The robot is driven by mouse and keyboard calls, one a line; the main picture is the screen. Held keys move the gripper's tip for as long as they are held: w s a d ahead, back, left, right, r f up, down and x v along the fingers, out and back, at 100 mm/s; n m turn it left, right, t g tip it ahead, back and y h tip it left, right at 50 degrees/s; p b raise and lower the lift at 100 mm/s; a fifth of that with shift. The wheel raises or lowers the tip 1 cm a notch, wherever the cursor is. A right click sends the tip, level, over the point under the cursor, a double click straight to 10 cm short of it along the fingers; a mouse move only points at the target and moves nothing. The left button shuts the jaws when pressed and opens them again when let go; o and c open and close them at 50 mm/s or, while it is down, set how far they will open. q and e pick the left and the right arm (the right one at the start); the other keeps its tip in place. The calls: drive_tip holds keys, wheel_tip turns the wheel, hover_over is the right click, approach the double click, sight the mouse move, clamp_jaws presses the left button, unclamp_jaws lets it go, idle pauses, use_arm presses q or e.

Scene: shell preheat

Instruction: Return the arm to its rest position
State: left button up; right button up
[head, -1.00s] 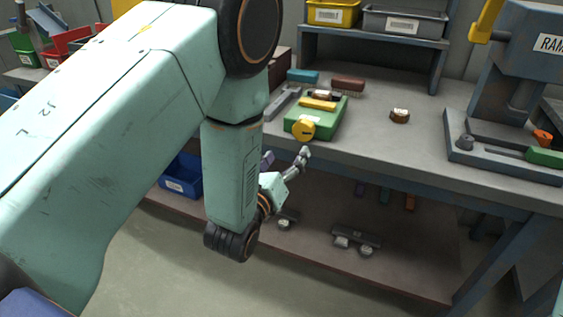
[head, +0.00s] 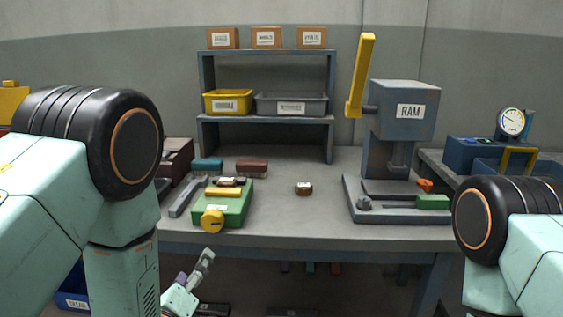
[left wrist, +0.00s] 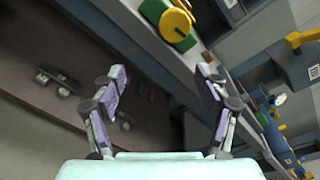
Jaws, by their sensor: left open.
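My left gripper (head: 192,284) shows low in the head view, in front of the bench's front edge and below its top. Its two fingers are spread apart and empty in the left wrist view (left wrist: 160,88). My left arm fills the left side of the head view, bent downward at the elbow. Part of my right arm shows at the right edge; its gripper is out of view.
The workbench (head: 290,232) holds a green fixture with a yellow knob (head: 212,221), a small brown round piece (head: 303,188) and a RAM press (head: 402,112). A shelf (head: 265,119) with bins stands behind. Under the bench is a lower shelf (left wrist: 50,115).

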use_arm(q)
drive_tip(key=s+a+f+n+g, duration=0.2)
drive_tip(key=s+f+n+g, duration=0.75)
drive_tip(key=f+n, duration=0.65)
drive_tip(key=s+f+n+g, duration=0.2)
drive_tip(key=s+n, duration=0.2)
drive_tip(key=s, duration=0.4)
drive_tip(key=s+f+n+g, duration=0.3)
drive_tip(key=s, duration=0.5)
drive_tip(key=s+a+f+n+g, duration=0.1)
drive_tip(key=s+n, duration=0.3)
drive_tip(key=s, duration=0.5)
drive_tip(key=shift+f+n+g+y, duration=0.3)
drive_tip(key=shift+f+g, duration=0.35)
drive_tip(key=shift+f, duration=0.1)
